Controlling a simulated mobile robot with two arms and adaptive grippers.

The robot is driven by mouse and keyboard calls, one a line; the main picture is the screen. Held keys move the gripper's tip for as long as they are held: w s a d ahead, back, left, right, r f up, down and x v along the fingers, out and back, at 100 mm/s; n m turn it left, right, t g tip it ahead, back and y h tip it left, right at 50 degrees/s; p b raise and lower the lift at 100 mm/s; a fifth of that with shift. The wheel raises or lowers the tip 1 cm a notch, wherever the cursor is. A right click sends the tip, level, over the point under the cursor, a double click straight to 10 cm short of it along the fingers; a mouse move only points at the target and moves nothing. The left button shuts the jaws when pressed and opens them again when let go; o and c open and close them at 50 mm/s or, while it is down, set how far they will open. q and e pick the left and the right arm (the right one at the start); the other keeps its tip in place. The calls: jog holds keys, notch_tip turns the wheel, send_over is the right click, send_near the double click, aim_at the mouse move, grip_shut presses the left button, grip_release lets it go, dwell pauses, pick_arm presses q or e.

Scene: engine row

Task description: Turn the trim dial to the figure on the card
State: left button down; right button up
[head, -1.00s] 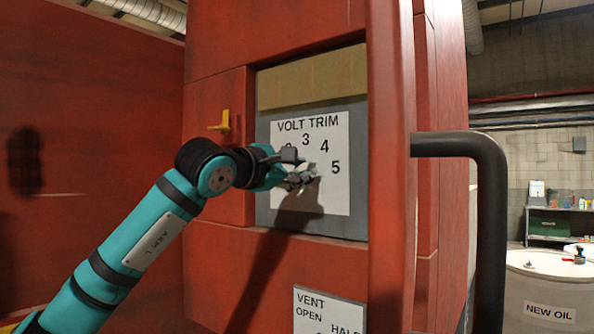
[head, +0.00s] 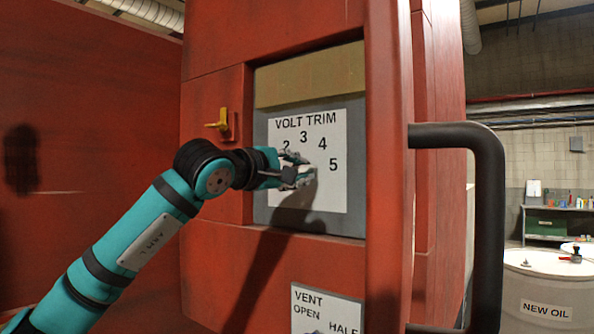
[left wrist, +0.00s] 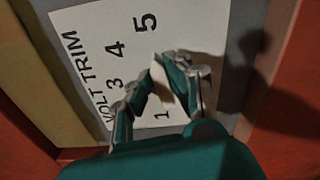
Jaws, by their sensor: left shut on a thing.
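The white VOLT TRIM plate (head: 326,190) is on a grey panel in the red cabinet. In the head view, figures 2 to 5 show in an arc. My left gripper (head: 300,169) is at the middle of this plate and hides the dial there. In the left wrist view the plate (left wrist: 83,30) is turned on its side, with 1, 3, 4 and 5 visible. There my left gripper (left wrist: 158,86) is shut on a pale piece, the trim dial (left wrist: 158,70). Its exact pointing direction is unclear. My right gripper is out of view. I see no separate card with a figure.
A yellow handle (head: 220,124) is on the cabinet left of the panel. A VENT plate (head: 327,312) is below. A thick black rail (head: 487,220) stands out at the right. A NEW OIL drum (head: 545,290) stands further back.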

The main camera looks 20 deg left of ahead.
pick_arm(q)
jog(key=c, duration=1.3)
grip_release()
jog(key=shift+d, duration=0.1)
jog(key=shift+s, duration=0.15)
jog(key=shift+v, duration=5.95)
